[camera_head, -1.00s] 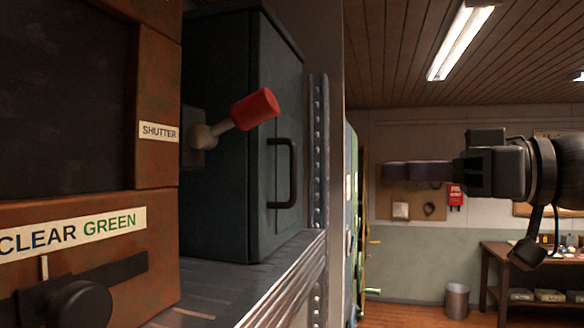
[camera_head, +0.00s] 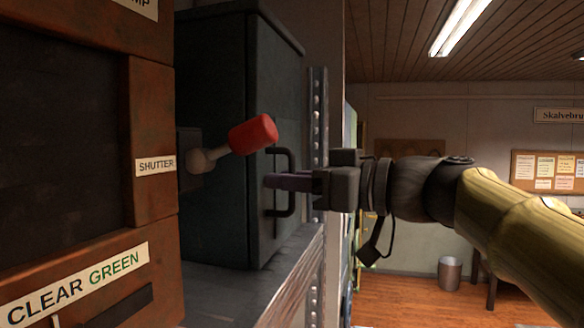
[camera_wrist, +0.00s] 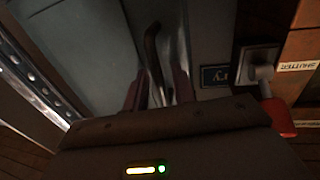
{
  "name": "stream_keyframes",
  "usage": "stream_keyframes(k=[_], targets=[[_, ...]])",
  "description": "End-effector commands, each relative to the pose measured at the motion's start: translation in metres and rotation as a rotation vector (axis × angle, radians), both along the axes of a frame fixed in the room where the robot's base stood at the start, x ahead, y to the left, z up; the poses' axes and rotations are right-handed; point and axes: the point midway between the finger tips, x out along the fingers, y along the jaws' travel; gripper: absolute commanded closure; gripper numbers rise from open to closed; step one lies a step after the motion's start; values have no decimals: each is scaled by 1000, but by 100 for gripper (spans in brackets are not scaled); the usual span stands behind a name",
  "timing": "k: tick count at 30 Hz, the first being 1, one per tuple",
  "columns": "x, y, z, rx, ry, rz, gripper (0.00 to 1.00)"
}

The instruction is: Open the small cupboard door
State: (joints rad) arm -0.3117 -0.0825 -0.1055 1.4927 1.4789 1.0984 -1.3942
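The small cupboard (camera_head: 212,70) is a dark grey-green metal box on a shelf, and its door (camera_head: 266,90) looks shut. A dark vertical bar handle (camera_head: 285,154) stands out from the door. My gripper (camera_head: 287,182) is at the handle's mid height, with its fingers level and hiding part of the bar. In the wrist view, the handle (camera_wrist: 151,45) runs down between the two fingers of my gripper (camera_wrist: 160,88). The fingers are apart, with a visible gap beside the bar.
A lever with a red knob (camera_head: 253,134) sticks out left of the handle, close to my fingers. A rusty panel with a "SHUTTER" label (camera_head: 156,165) stands at left. A perforated metal upright (camera_head: 318,110) stands just behind the handle. The floor at right is open.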

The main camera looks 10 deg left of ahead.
Motion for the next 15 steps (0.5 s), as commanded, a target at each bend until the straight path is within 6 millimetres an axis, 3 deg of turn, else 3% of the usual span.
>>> stream_keyframes(k=[8,12,15], targets=[[1,1,-1,0,0,0,74],[1,1,-1,0,1,-1,100],[1,1,0,1,1,-1,100]])
